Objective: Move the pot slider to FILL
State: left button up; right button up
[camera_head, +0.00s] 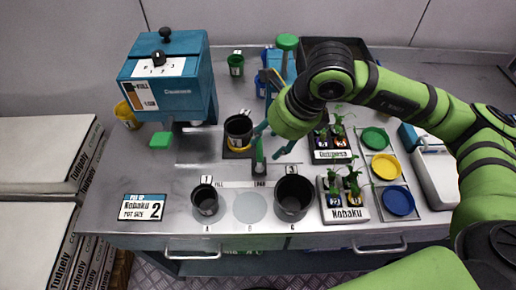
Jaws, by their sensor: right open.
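The pot slider shows as a yellow holder (235,152) under a black pot (239,128) with a white label. An upright green handle (260,152) stands just to its right, above the right-hand label of the strip (240,184); FILL is printed at the strip's left end. My right gripper (271,146) is open, with its teal fingers reaching down around the handle. I cannot tell whether they touch it. My left gripper is not in view.
A teal dispenser (168,85) with a green paddle (161,139) stands at the left. Black pots stand in front at A (205,200) and C (293,198). Plant trays (345,212) and coloured dishes (398,200) are at the right. The steel top between dispenser and strip is clear.

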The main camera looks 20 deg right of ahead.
aim_at(260, 153)
jog(key=p+x, duration=0.1)
jog(key=x, duration=0.4)
jog(key=shift+a+f+p, duration=0.2)
jog(key=shift+f+p, duration=0.1)
jog(key=shift+p, duration=0.05)
jog(key=shift+w+a+f, duration=0.1)
jog(key=shift+a+f, duration=0.05)
jog(key=shift+f, duration=0.3)
grip_shut()
